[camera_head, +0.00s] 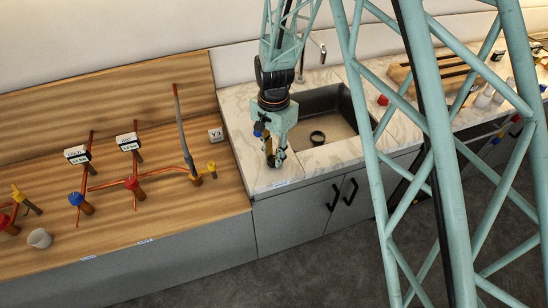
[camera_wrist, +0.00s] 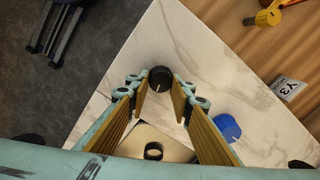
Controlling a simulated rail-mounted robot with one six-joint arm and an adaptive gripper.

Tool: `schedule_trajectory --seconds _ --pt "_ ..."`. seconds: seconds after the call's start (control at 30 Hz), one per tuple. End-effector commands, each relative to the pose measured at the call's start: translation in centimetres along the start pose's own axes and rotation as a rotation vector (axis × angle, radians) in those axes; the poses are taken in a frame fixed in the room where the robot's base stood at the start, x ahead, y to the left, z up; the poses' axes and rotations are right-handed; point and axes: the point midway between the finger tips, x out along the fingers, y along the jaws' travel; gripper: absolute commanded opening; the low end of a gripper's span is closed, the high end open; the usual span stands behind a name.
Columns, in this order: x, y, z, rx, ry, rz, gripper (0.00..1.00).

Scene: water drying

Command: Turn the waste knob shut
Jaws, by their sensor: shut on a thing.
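A dark round knob with a white mark (camera_wrist: 160,75) stands on the pale marble counter in the wrist view. My gripper (camera_wrist: 160,88) has its two fingertips on either side of this knob, and its long yellow-lined fingers reach down to it. In the head view my gripper (camera_head: 275,160) points down at the counter left of the sink and hides the dark knob. A blue knob (camera_wrist: 228,127) stands on the counter to the right of the fingers in the wrist view. No label on the dark knob can be read.
The sink (camera_head: 330,125) holds a black ring (camera_head: 317,138) to the right of my gripper. The wooden bench (camera_head: 120,210) to the left carries pipes, a red valve (camera_head: 131,183), a blue valve (camera_head: 76,198) and a yellow valve (camera_head: 211,166). A grey cup (camera_head: 39,238) lies there.

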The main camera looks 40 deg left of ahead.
Motion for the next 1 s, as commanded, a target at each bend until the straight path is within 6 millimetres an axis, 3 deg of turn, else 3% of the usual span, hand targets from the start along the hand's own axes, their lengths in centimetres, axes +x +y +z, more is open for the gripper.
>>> schedule_trajectory --seconds 1.0 --pt "0.08 -0.28 0.13 -0.800 0.000 0.000 0.10"
